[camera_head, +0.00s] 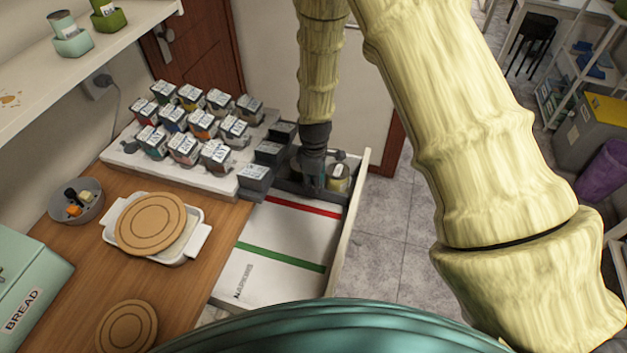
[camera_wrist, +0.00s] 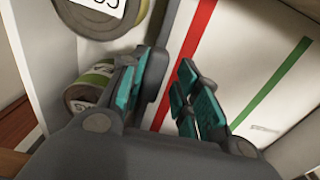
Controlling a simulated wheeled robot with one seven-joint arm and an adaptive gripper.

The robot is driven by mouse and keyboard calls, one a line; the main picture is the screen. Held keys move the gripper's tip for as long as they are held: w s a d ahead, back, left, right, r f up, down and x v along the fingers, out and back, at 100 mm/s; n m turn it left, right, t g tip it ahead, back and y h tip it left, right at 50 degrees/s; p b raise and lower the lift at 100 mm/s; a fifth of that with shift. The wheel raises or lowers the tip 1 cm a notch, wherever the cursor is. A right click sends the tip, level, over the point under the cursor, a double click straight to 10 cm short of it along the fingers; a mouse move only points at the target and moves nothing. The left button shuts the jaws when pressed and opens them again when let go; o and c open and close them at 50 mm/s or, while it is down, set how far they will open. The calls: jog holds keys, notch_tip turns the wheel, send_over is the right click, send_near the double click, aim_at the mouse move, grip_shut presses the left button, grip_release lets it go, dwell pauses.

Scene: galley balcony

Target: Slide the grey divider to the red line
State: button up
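The grey divider (camera_head: 287,188) stands across the open drawer at its far end, in front of the jars. The red line (camera_head: 305,206) crosses the white drawer floor just on the near side of the divider, roughly parallel to it. In the wrist view a dark grey strip, apparently the divider (camera_wrist: 178,32), shows beside the red line (camera_wrist: 196,36), with a white gap between them. My gripper (camera_head: 314,190) is down in the drawer at the divider. In the wrist view my gripper (camera_wrist: 172,88) has its teal-padded fingers apart; contact with the divider is unclear.
A green line (camera_head: 281,257) crosses the drawer floor nearer to me. Jars (camera_head: 339,178) stand behind the divider. The drawer's pale side wall (camera_head: 349,222) rises on the right. The floor between the lines is clear. Labelled containers (camera_head: 185,122) fill the rack on the left.

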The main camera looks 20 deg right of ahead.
jog(key=shift+s, duration=0.1)
jog(key=shift+w+f, duration=0.15)
jog(key=shift+w, duration=0.05)
jog(key=shift+w+f, duration=0.3)
jog(key=shift+w, duration=0.05)
jog(key=shift+c, duration=1.4)
jog(key=c, duration=0.3)
jog(key=shift+r, duration=0.1)
grip_shut()
jog(key=shift+s+a+r, duration=0.1)
jog(key=shift+s+a, duration=0.6)
jog(key=shift+s, duration=0.25)
jog(key=shift+s+a+r, duration=0.1)
jog(key=shift+s+a, duration=0.55)
jog(key=shift+s, duration=0.3)
jog(key=o, duration=0.6)
grip_release()
jog(key=shift+d+f, duration=0.1)
jog(key=shift+d, duration=0.05)
jog(key=shift+s, duration=0.1)
